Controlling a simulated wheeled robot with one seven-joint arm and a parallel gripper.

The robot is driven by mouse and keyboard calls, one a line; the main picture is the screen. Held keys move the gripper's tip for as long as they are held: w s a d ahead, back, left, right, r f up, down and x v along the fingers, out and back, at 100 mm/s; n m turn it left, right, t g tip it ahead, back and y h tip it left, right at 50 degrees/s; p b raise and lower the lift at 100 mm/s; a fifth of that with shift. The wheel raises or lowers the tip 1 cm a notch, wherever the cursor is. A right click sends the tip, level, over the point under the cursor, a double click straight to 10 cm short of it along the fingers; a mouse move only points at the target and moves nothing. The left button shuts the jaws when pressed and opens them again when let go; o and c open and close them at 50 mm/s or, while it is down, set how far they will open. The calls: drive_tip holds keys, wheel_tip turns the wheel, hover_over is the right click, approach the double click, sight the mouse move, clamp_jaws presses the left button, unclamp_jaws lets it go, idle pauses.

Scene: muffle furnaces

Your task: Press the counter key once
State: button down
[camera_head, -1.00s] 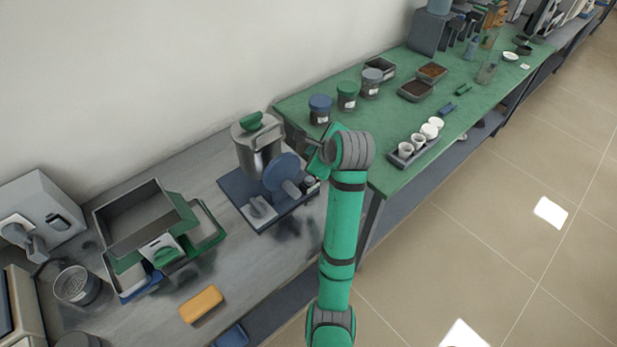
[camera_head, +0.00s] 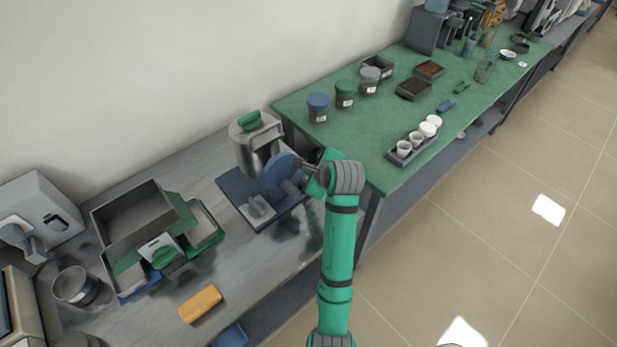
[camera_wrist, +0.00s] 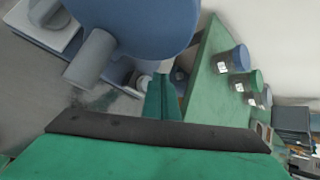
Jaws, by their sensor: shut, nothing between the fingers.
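A machine with a steel vessel (camera_head: 262,148) and a blue disc (camera_head: 279,171) stands on a dark blue base (camera_head: 233,188) on the grey bench. The blue disc fills the upper part of the wrist view (camera_wrist: 150,22), with a grey cylinder (camera_wrist: 91,59) on its face. A small pale round part (camera_wrist: 144,80) shows just beyond my fingertips; I cannot tell whether it is the counter key. My gripper (camera_wrist: 163,98) is shut and empty. In the head view it is beside the disc's right edge, partly hidden by my wrist.
The green bench (camera_head: 365,135) on the right holds jars (camera_head: 318,108) and a tray of white cups (camera_head: 398,158). A grey bin (camera_head: 130,222) and a yellow block (camera_head: 200,303) lie on the left. Bare grey bench (camera_head: 262,258) lies in front of the machine.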

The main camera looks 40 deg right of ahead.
drive_tip(key=shift+w+f, duration=0.1)
drive_tip(key=shift+f, duration=0.05)
drive_tip(key=shift+s+d, duration=0.15)
drive_tip(key=shift+s, duration=0.1)
drive_tip(key=shift+w+a, duration=0.15)
drive_tip(key=shift+a, duration=0.15)
drive_tip(key=shift+d, duration=0.15)
idle(1.0)
drive_tip(key=shift+d, duration=0.1)
drive_tip(key=shift+a+f, duration=0.1)
drive_tip(key=shift+a, duration=0.2)
drive_tip(key=shift+f, duration=0.25)
